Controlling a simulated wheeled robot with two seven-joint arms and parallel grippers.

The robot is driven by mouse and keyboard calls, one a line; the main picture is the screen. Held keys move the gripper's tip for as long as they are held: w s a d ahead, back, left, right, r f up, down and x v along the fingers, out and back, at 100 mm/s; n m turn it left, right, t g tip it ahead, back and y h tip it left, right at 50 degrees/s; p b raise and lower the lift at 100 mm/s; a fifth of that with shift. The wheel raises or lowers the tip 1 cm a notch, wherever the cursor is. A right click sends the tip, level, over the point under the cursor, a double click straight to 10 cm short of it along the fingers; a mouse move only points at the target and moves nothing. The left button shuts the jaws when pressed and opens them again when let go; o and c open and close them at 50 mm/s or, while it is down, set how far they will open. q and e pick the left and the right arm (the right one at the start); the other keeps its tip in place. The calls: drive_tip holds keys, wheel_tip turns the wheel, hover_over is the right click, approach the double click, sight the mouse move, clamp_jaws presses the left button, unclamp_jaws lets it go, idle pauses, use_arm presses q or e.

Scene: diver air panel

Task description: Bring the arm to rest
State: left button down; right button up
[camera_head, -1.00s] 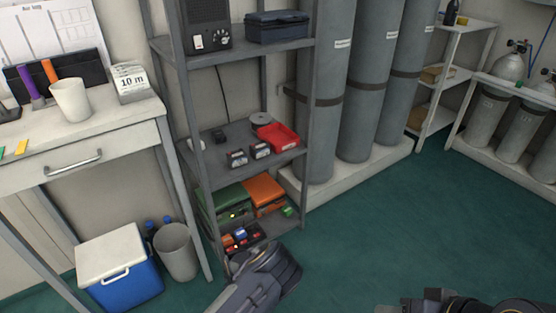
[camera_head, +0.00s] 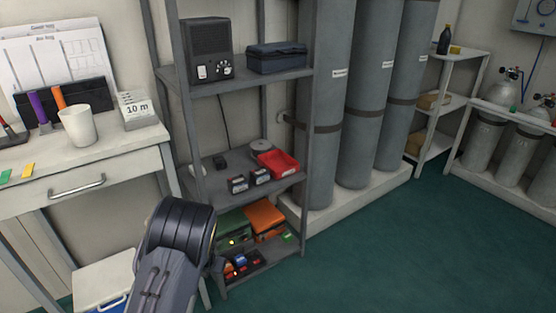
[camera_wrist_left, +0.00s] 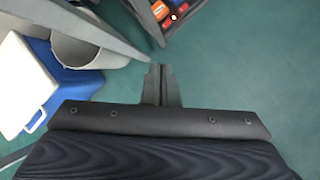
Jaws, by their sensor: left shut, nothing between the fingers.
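My left arm (camera_head: 175,250) rises from the bottom of the head view, in front of the desk's right leg and the lower left of the grey shelf rack. Its fingers do not show there. In the left wrist view my left gripper (camera_wrist_left: 161,72) is shut, its two fingers together and empty, pointing down over the green floor. The fingertips are close to a grey leg in the picture and hold nothing. My right gripper is in neither view.
The grey shelf rack (camera_head: 200,175) holds a red tray (camera_head: 278,162) and an orange case (camera_head: 263,217). A blue and white cooler (camera_wrist_left: 22,85) and a grey bin (camera_wrist_left: 85,50) stand beside my left gripper. Tall grey cylinders (camera_head: 360,110) line the wall. The green floor (camera_head: 420,255) at right is clear.

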use_arm(q)
drive_tip(key=s+a+r+n, duration=0.55)
drive_tip(key=r+n, duration=0.35)
drive_tip(key=n, duration=0.2)
drive_tip(key=s+a+r+n, duration=0.4)
drive_tip(key=s+r+n, duration=0.2)
drive_tip(key=r+n, duration=0.35)
drive_tip(key=s+d+r+n+h, duration=0.1)
drive_tip(key=s+d+r+n, duration=0.2)
drive_tip(key=s+n, duration=0.45)
drive_tip(key=s+d+r+n+h, duration=0.25)
drive_tip(key=s+n, duration=0.35)
drive_tip(key=s, duration=0.3)
drive_tip(key=s+d+r+n+h, duration=0.1)
drive_tip(key=s+d+r+n, duration=0.25)
drive_tip(key=s+n, duration=0.35)
wheel_tip(320, 180, up, 29)
drive_tip(key=s+d+p, duration=0.1)
drive_tip(key=s+p, duration=0.1)
drive_tip(key=p, duration=2.7)
drive_tip(key=shift+f+m+g, duration=0.2)
drive_tip(key=shift+m+g, duration=0.1)
